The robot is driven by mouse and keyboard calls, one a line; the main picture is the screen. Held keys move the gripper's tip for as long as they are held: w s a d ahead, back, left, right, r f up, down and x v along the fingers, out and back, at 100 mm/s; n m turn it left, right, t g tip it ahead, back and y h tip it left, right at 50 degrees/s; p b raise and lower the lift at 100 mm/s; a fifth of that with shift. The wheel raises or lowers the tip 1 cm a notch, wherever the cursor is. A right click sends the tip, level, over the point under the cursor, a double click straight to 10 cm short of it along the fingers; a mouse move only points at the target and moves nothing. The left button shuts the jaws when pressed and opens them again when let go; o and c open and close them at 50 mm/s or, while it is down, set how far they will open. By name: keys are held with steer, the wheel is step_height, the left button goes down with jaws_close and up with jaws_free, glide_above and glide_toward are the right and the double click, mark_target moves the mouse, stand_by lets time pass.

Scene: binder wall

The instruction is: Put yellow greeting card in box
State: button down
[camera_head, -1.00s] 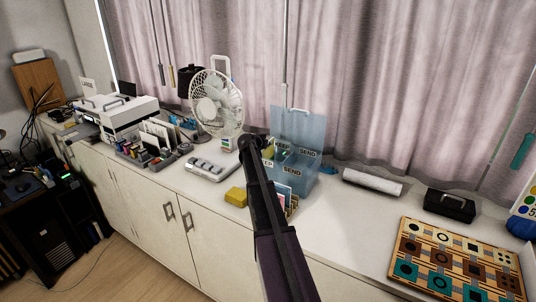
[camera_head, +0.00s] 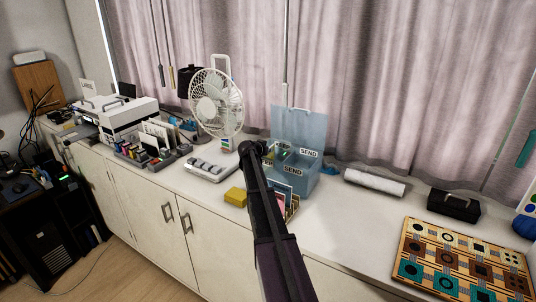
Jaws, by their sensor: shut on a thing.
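The light-blue box (camera_head: 307,182) stands open on the white counter, its lid upright at the back. It has compartments with white SEND labels. My arm reaches over the counter from the bottom and covers the box's left part. My gripper (camera_head: 283,151) is small and partly hidden beyond the arm's elbow, over the box's left rear part. It is shut, with a small yellow-green patch (camera_head: 268,157) beside it that looks like the yellow greeting card. I cannot tell whether the card is above or inside a compartment.
A card rack (camera_head: 292,209) stands right in front of the box, partly behind my arm. A yellow block (camera_head: 236,196), a grey-white device (camera_head: 211,167) and a white fan (camera_head: 216,104) are to the left. A white roll (camera_head: 375,183), black case (camera_head: 453,205) and patterned board (camera_head: 465,262) lie right.

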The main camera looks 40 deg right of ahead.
steer(key=shift+f, duration=0.15)
steer(key=c, duration=0.8)
jaws_free()
steer(key=shift+r, duration=0.25)
steer(key=p+v, duration=0.5)
steer(key=v, duration=0.7)
steer(key=shift+f, duration=0.15)
